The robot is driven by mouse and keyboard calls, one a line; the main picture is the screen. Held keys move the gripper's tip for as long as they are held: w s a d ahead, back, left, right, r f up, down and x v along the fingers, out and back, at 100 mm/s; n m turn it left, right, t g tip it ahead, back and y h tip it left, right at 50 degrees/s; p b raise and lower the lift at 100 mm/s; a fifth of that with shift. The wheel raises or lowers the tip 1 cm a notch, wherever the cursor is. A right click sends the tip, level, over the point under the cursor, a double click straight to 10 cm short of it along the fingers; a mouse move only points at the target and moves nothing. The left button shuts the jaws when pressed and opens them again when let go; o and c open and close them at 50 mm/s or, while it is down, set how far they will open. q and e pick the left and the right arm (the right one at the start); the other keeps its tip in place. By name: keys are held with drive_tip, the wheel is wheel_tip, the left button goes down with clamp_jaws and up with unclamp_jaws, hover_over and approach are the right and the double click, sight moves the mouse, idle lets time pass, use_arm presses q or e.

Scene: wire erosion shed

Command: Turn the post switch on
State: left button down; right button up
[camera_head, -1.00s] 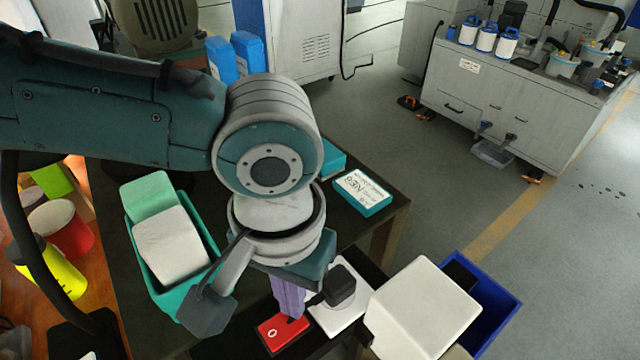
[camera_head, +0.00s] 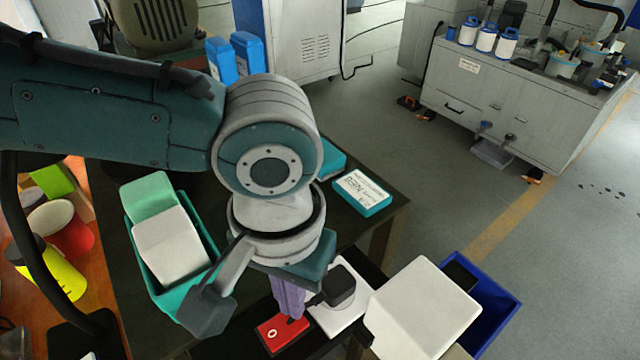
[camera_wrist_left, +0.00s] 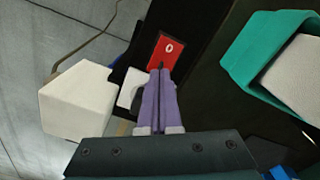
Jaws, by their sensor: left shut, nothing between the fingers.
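The switch I see is a red plate (camera_head: 281,334) with a white ring-shaped mark, lying on a dark surface at the bottom middle of the head view. It also shows in the left wrist view (camera_wrist_left: 167,49), just beyond the fingertips. My left gripper (camera_head: 291,316) points down with its purple fingers shut and empty. Its tips are over the edge of the red plate beside the mark; I cannot tell whether they touch it. In the left wrist view the closed fingertips (camera_wrist_left: 159,72) hide part of the plate's near edge. My right gripper is not in view.
A white plate (camera_head: 356,312) with a black block (camera_head: 339,285) is right beside the switch. A white box (camera_head: 422,308) and blue bin (camera_head: 499,303) stand further right. A teal bin (camera_head: 190,297) holding a white block is to the left. A teal box (camera_head: 362,193) lies behind.

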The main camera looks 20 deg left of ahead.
use_arm(q)
drive_tip(key=shift+f+b, duration=0.65)
drive_tip(key=shift+f, duration=0.35)
idle(0.8)
drive_tip(key=shift+r, duration=0.1)
wheel_tip(320, 180, up, 7)
drive_tip(key=p, duration=0.8)
